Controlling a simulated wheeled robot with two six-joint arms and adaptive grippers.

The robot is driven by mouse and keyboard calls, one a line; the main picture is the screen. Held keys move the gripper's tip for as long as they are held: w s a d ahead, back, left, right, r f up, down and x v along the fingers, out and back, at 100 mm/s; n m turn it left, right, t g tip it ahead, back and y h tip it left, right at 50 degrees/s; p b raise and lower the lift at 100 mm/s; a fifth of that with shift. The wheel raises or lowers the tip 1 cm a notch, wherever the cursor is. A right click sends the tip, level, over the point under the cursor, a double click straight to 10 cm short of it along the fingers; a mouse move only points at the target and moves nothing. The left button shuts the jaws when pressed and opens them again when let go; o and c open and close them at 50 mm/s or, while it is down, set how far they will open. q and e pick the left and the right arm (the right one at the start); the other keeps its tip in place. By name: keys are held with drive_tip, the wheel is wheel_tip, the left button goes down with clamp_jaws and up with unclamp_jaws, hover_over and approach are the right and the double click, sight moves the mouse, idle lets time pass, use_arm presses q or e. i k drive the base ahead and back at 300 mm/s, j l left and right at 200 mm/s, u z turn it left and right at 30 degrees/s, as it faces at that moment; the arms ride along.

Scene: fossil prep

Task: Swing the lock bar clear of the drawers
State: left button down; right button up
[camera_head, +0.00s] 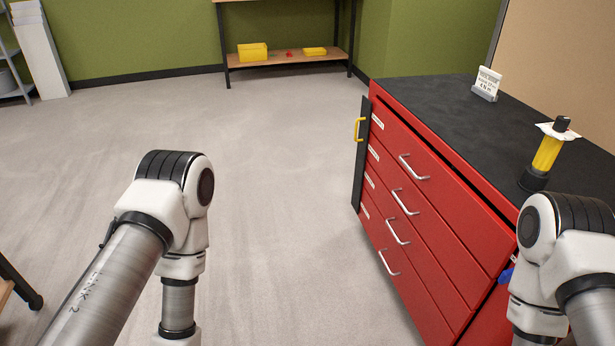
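The lock bar (360,170) is a dark upright strip with a yellow handle (358,129) at the far left edge of the red drawer cabinet (482,215). The bar sticks out beside the drawer fronts and does not lie across them. The several drawers (413,185) look shut, each with a silver pull. My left arm stands at the lower left, well apart from the bar. My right arm is at the lower right, in front of the cabinet's near end. Both grippers are out of the picture.
The cabinet's black top (447,110) holds a small sign (486,84) and a yellow and black tool (546,154). A small blue thing (506,275) is partly hidden by my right arm. The grey floor (270,180) left of the cabinet is clear. A shelf bench (290,62) stands behind.

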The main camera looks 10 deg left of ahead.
sight(364, 120)
drive_tip(key=z, duration=0.6)
drive_tip(key=i+j+z, duration=0.35)
drive_tip(key=j, duration=0.25)
drive_tip(key=i+j+z, duration=0.15)
drive_tip(key=j, duration=0.15)
drive_tip(key=i+j+z, duration=0.15)
drive_tip(key=j, duration=0.2)
drive_tip(key=i+j+z, duration=0.2)
drive_tip(key=j, duration=0.4)
